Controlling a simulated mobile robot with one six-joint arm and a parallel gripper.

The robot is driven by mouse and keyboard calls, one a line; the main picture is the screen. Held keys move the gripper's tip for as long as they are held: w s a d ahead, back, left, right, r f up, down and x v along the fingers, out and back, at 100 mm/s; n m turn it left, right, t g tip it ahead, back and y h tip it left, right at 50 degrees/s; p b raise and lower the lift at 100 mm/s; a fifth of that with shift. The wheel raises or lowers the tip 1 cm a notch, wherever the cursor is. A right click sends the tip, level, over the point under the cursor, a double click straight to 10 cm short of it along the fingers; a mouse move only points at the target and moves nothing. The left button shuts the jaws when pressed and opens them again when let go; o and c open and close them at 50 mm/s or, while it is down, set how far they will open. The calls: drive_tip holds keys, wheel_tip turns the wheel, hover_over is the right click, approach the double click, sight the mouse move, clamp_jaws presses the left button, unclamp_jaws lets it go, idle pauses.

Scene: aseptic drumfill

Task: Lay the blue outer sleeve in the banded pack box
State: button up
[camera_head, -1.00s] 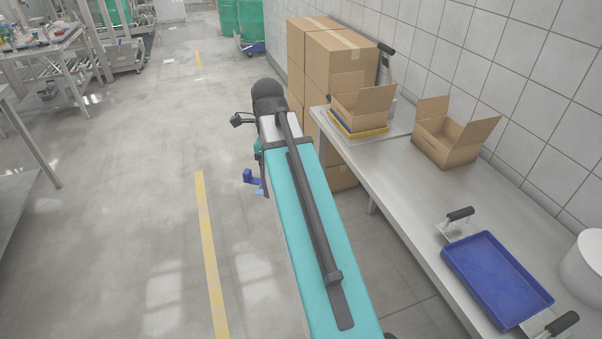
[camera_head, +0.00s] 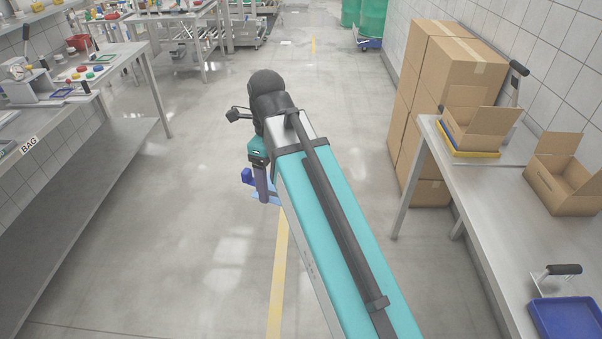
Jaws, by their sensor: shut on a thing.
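My gripper (camera_head: 262,184) hangs beyond the far end of my teal arm, above the floor, partly hidden by the arm. It is shut on a blue thing (camera_head: 248,176), which I take to be the blue outer sleeve; light blue also shows just below. Its full shape is hidden. Two open cardboard boxes stand on the right steel table, far from my gripper. One box (camera_head: 472,130) sits on a yellow and blue base; the other box (camera_head: 560,186) is nearer, with raised flaps. I cannot make out a band on either.
Stacked closed cartons (camera_head: 440,80) stand by the wall beside the right table (camera_head: 490,215). A blue tray (camera_head: 570,318) lies at its near end. A steel bench (camera_head: 120,85) labelled BAG runs along the left. The floor between is clear.

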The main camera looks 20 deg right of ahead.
sight(257, 193)
drive_tip(key=a, duration=0.3)
drive_tip(key=s+a, duration=0.1)
drive_tip(key=shift+a+r, duration=0.3)
drive_tip(key=shift+a, duration=0.05)
